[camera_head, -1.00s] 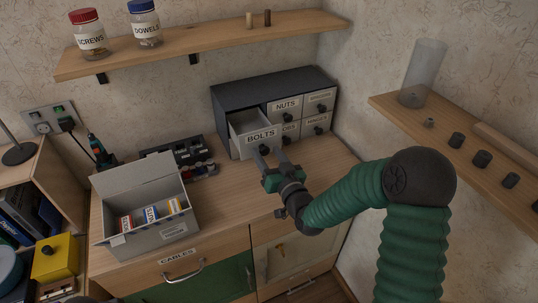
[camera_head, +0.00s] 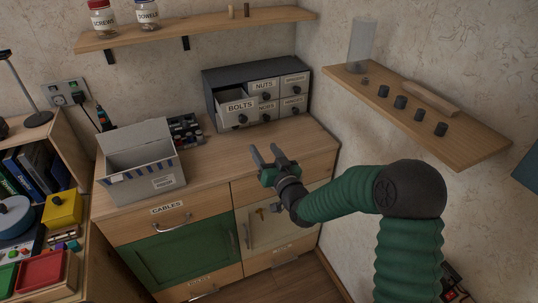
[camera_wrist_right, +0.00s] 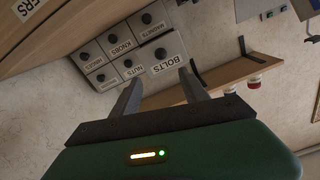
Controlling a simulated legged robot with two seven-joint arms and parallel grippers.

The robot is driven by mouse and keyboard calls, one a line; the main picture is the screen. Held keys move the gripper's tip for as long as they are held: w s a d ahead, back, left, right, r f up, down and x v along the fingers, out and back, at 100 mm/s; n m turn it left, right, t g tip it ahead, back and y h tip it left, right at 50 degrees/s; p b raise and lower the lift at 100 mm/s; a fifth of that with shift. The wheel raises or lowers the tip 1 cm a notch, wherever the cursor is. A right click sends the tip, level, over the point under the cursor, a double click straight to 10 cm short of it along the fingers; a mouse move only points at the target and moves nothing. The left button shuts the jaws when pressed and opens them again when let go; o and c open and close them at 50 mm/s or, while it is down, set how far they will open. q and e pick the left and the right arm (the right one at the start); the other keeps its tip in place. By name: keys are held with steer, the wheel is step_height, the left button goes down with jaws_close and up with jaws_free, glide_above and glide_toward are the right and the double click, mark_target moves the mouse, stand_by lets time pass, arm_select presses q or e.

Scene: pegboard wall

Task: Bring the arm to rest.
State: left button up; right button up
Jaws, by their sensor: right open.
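My right gripper (camera_head: 267,160) is open and empty in the head view, in the air in front of the workbench's front edge. Its green arm (camera_head: 340,192) comes in from the right. In the right wrist view its two grey fingers (camera_wrist_right: 160,92) stand apart with nothing between them. The BOLTS drawer (camera_head: 240,109) of the dark cabinet stands pulled out, and the gripper is apart from it. The BOLTS drawer also shows in the right wrist view (camera_wrist_right: 163,60), beyond the fingers. My left gripper is not in view.
A grey open box (camera_head: 150,178) stands on the worktop (camera_head: 215,163). The drawer cabinet (camera_head: 257,75) is at the back. A shelf with dark knobs (camera_head: 455,146) juts from the right wall; another shelf (camera_head: 200,31) hangs above. The worktop's middle is clear.

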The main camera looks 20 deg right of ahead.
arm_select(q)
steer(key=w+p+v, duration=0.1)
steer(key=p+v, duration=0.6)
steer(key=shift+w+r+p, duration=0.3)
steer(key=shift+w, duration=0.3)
arm_select(e)
steer(key=s+a+f+n+g, duration=0.1)
steer(key=s+f+g, duration=0.2)
steer(key=s+g, duration=0.4)
steer(key=s+a+f+n+g+h, duration=0.1)
steer(key=s+f+g, duration=0.3)
steer(key=s, duration=2.1)
steer(key=g, duration=0.4)
steer(key=shift+s+a, duration=0.15)
steer(key=shift+a, duration=0.2)
steer(key=shift+a, duration=0.15)
